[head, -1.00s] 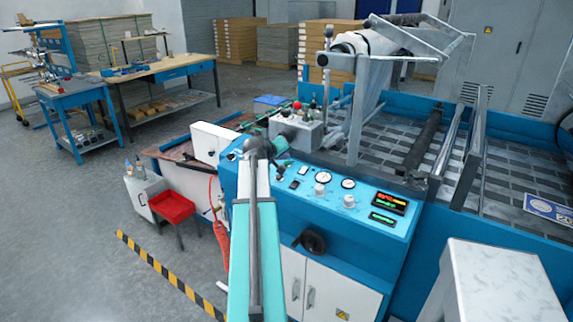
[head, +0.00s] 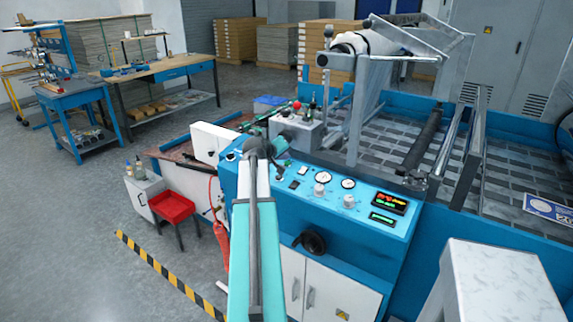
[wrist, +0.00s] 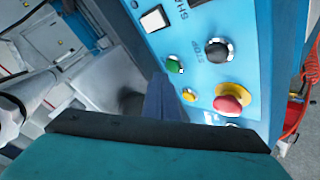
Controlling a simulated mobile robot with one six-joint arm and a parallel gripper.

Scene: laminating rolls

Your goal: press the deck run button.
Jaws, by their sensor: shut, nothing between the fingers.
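The blue control panel (head: 335,208) of the laminating machine stands under my arm in the head view. In the wrist view, the panel (wrist: 205,80) carries a green button (wrist: 174,65), a small yellow button (wrist: 189,95), a black button (wrist: 217,50) lettered STOP and a red mushroom button (wrist: 231,98) on a yellow collar. No label reading deck run is legible. My gripper (wrist: 160,85) is shut and empty, its tip beside the green button in the picture; I cannot tell whether they touch. In the head view my gripper (head: 281,168) is over the panel's left end, partly hidden by my arm.
A white square switch (wrist: 154,19) is above the green button in the wrist view. Dials (head: 323,178), knobs and lit displays (head: 392,203) fill the panel's right side. A grey box (head: 297,133) with a red knob stands behind.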

